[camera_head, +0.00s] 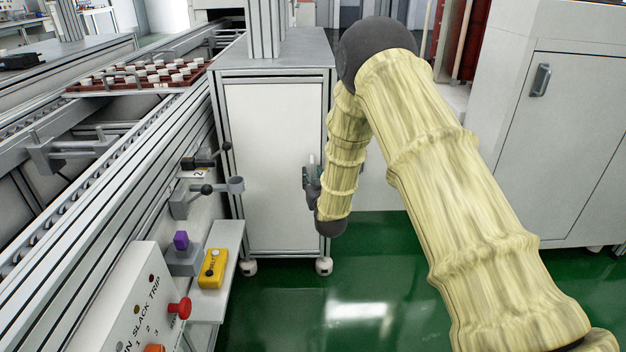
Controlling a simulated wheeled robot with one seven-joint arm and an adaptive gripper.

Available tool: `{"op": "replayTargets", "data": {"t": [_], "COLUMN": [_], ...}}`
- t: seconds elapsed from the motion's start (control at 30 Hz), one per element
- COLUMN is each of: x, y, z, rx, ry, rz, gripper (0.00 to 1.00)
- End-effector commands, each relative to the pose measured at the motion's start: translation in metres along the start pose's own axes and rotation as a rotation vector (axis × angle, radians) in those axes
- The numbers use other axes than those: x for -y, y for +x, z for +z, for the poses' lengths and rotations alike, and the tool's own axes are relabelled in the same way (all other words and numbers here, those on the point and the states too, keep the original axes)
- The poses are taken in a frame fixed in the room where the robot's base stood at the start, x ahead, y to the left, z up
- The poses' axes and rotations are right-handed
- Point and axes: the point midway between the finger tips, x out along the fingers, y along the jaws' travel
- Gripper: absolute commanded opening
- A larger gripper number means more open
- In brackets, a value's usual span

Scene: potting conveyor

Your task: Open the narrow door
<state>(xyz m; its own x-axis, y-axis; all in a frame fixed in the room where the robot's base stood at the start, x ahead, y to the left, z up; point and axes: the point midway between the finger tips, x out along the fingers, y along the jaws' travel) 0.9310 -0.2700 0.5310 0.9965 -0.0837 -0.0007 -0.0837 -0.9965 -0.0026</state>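A tall, narrow white door panel (272,165) fills the front of the grey aluminium-framed cabinet in the middle. It looks flush with its frame; no gap is visible. My gripper (309,176) is small in view at the panel's right side, about halfway up, at the end of my cream-sleeved arm. It points left, and a light grey upright piece (313,162), perhaps a handle, shows beside the fingers. I cannot tell whether they touch it or whether the fingers are open or shut.
A conveyor with a brown tray (110,84) of white pieces runs along the left. A control panel with a red knob (180,308), a yellow button box (213,268) and a small shelf stand front left. A white cabinet with a handle (540,80) stands right. Green floor between is clear.

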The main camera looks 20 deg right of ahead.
Motion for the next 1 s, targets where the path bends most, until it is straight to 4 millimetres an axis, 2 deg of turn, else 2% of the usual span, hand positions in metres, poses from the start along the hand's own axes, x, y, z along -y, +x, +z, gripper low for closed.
{"op": "replayTargets", "data": {"t": [0.3, 0.5, 0.83, 1.0], "x": [0.000, 0.000, 0.002, 0.012], "y": [0.002, 0.002, 0.001, -0.006], "z": [0.000, 0.000, -0.001, -0.001], "rx": [0.000, 0.000, 0.000, 0.001], "ry": [0.000, 0.000, 0.000, 0.002], "rz": [0.000, 0.000, 0.005, 0.029], "gripper": [0.32, 0.00, 0.00, 0.00]}}
